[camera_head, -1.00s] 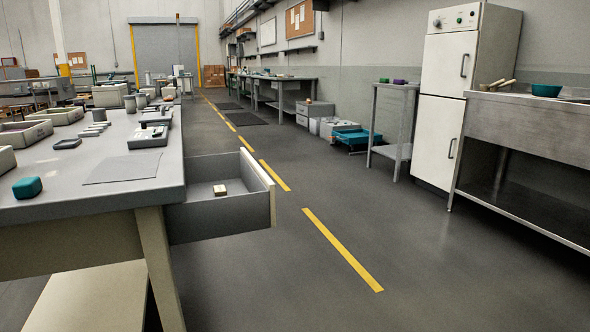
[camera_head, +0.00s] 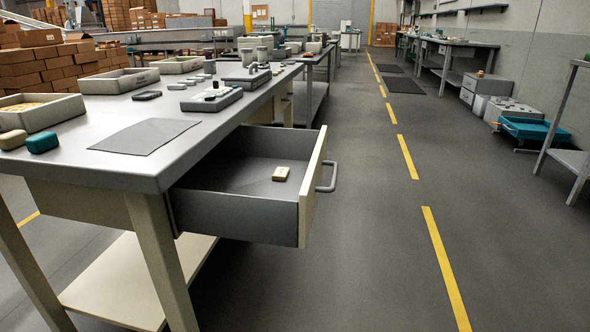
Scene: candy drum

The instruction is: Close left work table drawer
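The work table (camera_head: 110,165) stands at the left, with a grey top and cream legs. Its drawer (camera_head: 240,212) is pulled far out to the right, over the aisle. The drawer has grey walls, a cream front (camera_head: 313,187) and a grey bar handle (camera_head: 329,178) on the front's outer face. A small cream block (camera_head: 281,174) lies on the drawer floor. My gripper is not in view.
The grey floor (camera_head: 370,260) right of the drawer is clear, with a dashed yellow line (camera_head: 445,265). Grey trays (camera_head: 40,112), a teal block (camera_head: 42,142) and a grey mat (camera_head: 145,136) lie on the tabletop. A side table (camera_head: 575,158) stands at the right edge.

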